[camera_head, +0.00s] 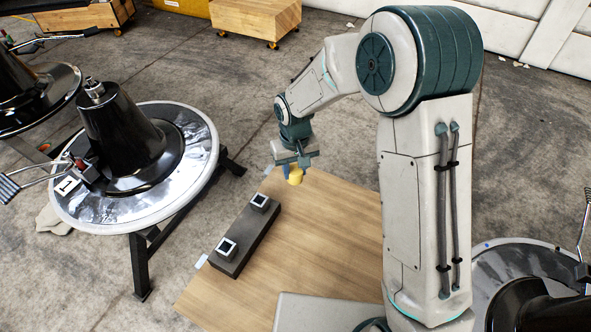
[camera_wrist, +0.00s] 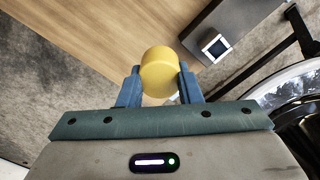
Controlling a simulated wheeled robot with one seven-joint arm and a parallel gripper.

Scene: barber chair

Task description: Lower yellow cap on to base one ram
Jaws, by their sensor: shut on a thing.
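My gripper (camera_wrist: 159,85) is shut on the yellow cap (camera_wrist: 159,68), with a blue finger on each side of it. In the head view the cap (camera_head: 295,176) hangs below my gripper, above the far part of the wooden table. Base one, marked with a "1" tag (camera_head: 68,185), stands at the left, a black cone on a round metal plate (camera_head: 205,150). Its ram (camera_head: 93,88) is the metal stub at the top of the cone, and it is bare. The cap is to the right of the ram and well apart from it.
A dark block (camera_head: 245,240) with two square white-rimmed sockets lies on the wooden table (camera_head: 325,240). A second base (camera_head: 30,95) stands at the far left and another (camera_head: 530,290) at the lower right. Wooden boxes (camera_head: 255,17) are at the back. Grey floor lies between.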

